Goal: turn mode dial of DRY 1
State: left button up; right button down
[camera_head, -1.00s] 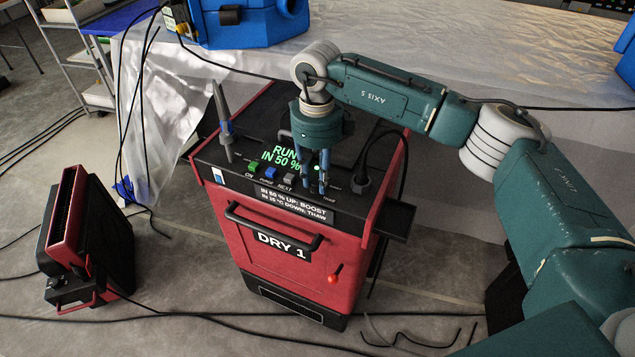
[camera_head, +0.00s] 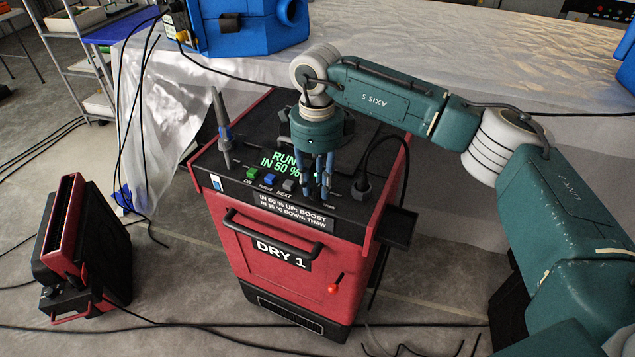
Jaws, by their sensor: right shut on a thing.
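The red and black machine labelled DRY 1 (camera_head: 330,262) stands upright on the floor in the middle of the head view. Its sloped black top panel carries a green display (camera_head: 280,160) reading "RUN IN 50 %", and a green, a blue and a grey button (camera_head: 289,185). My right gripper (camera_head: 316,190) points down at the panel, right of the grey button. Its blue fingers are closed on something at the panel. The mode dial is hidden by the fingers, so I cannot make it out. My left gripper is not in view.
A grey probe with a blue grip (camera_head: 223,130) stands at the panel's left. A black cable plug (camera_head: 361,186) sits right of my fingers. A smaller red and black unit (camera_head: 82,245) stands on the floor at left. Cables cross the floor. Blue machines (camera_head: 250,25) stand behind.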

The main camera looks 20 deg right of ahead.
aim_at(316, 187)
jog(key=c, duration=1.4)
grip_release()
jog(key=shift+w+a+r, duration=0.1)
jog(key=shift+w+r, duration=0.1)
jog(key=shift+r, duration=0.05)
jog(key=shift+c, duration=0.2)
jog(key=shift+f, duration=0.1)
jog(key=shift+s, duration=0.1)
notch_tip(316, 187, up, 12)
